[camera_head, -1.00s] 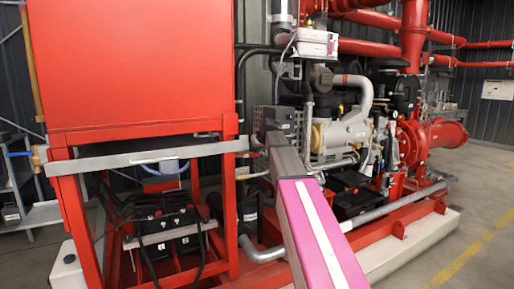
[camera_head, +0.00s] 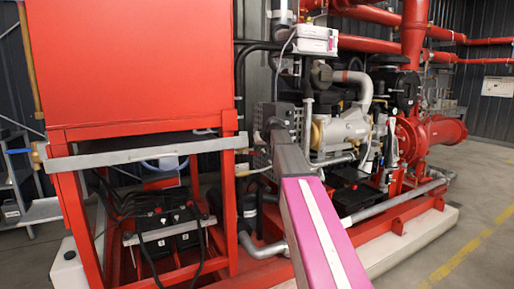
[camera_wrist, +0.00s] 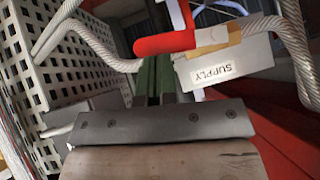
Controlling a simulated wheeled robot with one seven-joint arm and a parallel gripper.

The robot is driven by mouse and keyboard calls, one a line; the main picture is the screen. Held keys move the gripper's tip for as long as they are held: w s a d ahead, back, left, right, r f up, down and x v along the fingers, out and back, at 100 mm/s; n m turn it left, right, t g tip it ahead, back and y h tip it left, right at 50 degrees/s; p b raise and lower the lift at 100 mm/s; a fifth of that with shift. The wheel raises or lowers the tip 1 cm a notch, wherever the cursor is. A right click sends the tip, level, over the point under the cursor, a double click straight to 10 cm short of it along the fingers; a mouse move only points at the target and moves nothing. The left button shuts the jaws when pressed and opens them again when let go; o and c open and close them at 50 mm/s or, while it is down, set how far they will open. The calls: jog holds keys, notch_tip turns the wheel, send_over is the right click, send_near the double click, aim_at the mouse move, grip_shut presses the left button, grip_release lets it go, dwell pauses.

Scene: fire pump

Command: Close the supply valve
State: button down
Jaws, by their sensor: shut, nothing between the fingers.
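In the wrist view a white tag reading SUPPLY (camera_wrist: 222,68) appears upside down, right of centre. A red lever handle (camera_wrist: 165,43) lies just left of and above it, meeting a tan or brass-coloured part (camera_wrist: 214,39). My gripper (camera_wrist: 155,68) shows as dark green fingers, shut and empty. Its tips appear just below the red handle in the picture; I cannot tell whether they touch it. In the head view my arm reaches in between the red cabinet and the engine, and its end and the supply valve cannot be made out there.
Braided hoses (camera_wrist: 92,45) and a perforated metal panel (camera_wrist: 28,65) crowd the left of the wrist view. In the head view, a red cabinet (camera_head: 135,65) stands left and the engine (camera_head: 342,130) right. A blue-handled valve (camera_head: 40,153) sits far left. Open floor (camera_head: 480,215) lies right.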

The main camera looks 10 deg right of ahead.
notch_tip(320, 180, down, 8)
jog(key=a+m+y, duration=0.2)
jog(key=m+y, duration=0.5)
jog(key=y, duration=0.4)
jog(key=shift+s+a+m, duration=0.25)
jog(key=shift+s+m, duration=0.05)
jog(key=shift+s, duration=0.1)
jog(key=shift+a+f, duration=0.15)
jog(key=shift+f, duration=0.05)
dwell(0.3)
